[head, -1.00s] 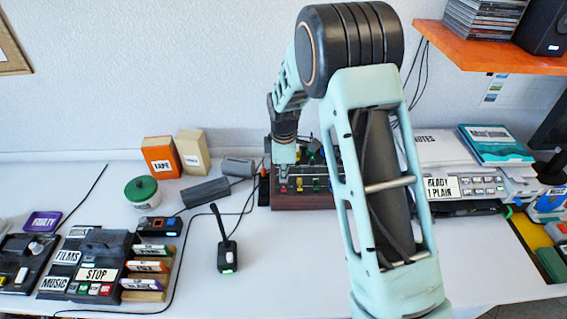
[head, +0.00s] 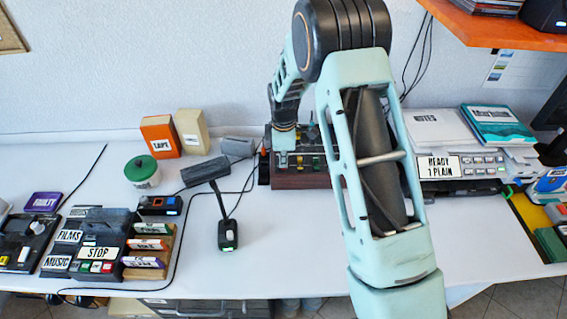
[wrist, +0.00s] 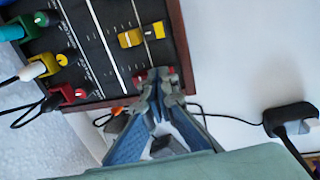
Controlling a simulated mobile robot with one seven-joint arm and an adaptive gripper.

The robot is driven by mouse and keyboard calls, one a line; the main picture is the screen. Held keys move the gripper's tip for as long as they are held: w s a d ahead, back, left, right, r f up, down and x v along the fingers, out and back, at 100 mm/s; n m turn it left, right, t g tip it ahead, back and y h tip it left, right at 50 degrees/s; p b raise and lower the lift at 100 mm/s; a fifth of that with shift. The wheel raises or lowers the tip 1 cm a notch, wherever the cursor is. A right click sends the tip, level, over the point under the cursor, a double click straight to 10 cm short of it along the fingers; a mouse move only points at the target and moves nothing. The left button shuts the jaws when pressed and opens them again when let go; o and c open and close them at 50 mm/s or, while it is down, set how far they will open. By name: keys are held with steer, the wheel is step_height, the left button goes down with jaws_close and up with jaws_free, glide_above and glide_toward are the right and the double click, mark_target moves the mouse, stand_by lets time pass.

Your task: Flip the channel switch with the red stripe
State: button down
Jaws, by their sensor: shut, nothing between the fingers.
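The dark mixer board with reddish-brown wooden sides (head: 300,181) sits on the white desk near the wall. In the head view my wrist is above the board's left part, and the fingertips are not clear.
Green, yellow and red plugs (wrist: 70,95) with cables stand along the panel's other side. A printer (head: 462,168) is at right. An orange shelf (head: 500,32) overhangs at upper right.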

steer(key=shift+s+f, duration=0.15)
steer(key=shift+s, duration=0.75)
steer(key=shift+r, duration=0.6)
step_height(320, 180, up, 13)
steer(key=s+p, duration=0.1)
steer(key=shift+s, duration=0.4)
steer(key=shift+d+f, duration=0.1)
steer(key=shift+f, duration=0.05)
